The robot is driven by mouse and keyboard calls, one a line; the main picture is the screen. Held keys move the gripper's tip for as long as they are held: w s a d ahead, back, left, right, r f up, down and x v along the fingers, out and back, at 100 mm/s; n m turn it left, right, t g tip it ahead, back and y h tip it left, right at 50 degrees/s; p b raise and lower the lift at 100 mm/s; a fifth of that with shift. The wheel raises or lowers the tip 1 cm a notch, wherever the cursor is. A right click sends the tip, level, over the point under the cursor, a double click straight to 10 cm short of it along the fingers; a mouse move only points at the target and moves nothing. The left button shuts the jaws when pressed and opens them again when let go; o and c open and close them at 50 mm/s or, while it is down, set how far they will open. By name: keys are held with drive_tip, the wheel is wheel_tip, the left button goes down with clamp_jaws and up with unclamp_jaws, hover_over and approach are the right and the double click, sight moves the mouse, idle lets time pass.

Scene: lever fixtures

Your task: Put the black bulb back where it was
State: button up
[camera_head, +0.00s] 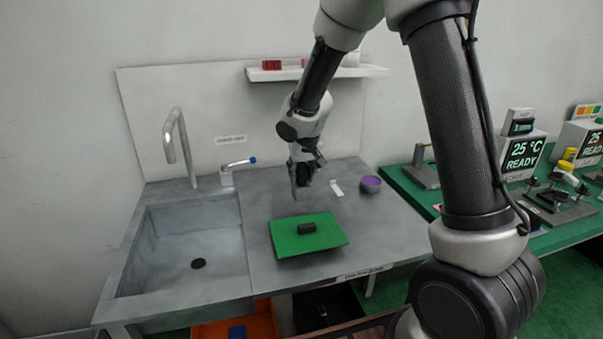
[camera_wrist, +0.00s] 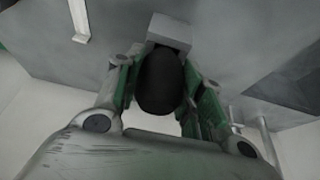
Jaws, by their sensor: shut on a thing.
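My gripper (camera_head: 303,178) is over the grey counter, behind the green mat (camera_head: 285,246). In the wrist view, my gripper (camera_wrist: 164,85) has its fingers closed on both sides of the black bulb (camera_wrist: 160,82), which is dark and rounded. A pale grey block (camera_wrist: 171,31) shows just beyond the bulb; I cannot tell whether they touch. In the head view, the bulb cannot be made out. A small black block-shaped object (camera_head: 307,228) lies on the green mat.
A purple-topped round container (camera_head: 370,184) and a white strip (camera_head: 337,188) are on the counter right of my gripper. The sink (camera_head: 197,250) with its tap (camera_head: 180,140) is at left. A shelf (camera_head: 310,73) hangs above.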

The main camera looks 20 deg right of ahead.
drive_tip(key=shift+f, duration=0.15)
drive_tip(key=o, duration=0.7)
drive_tip(key=v, duration=1.2)
drive_tip(key=s+d+r, duration=0.6)
drive_tip(key=s+d, duration=0.3)
drive_tip(key=s, duration=0.2)
drive_tip(key=s+d, duration=0.3)
drive_tip(key=s, duration=0.6)
drive_tip(key=s+d, duration=0.2)
drive_tip(key=s, duration=0.7)
drive_tip(key=shift+s+d+r, duration=0.2)
drive_tip(key=shift+d+r, duration=0.15)
drive_tip(key=shift+d, duration=0.05)
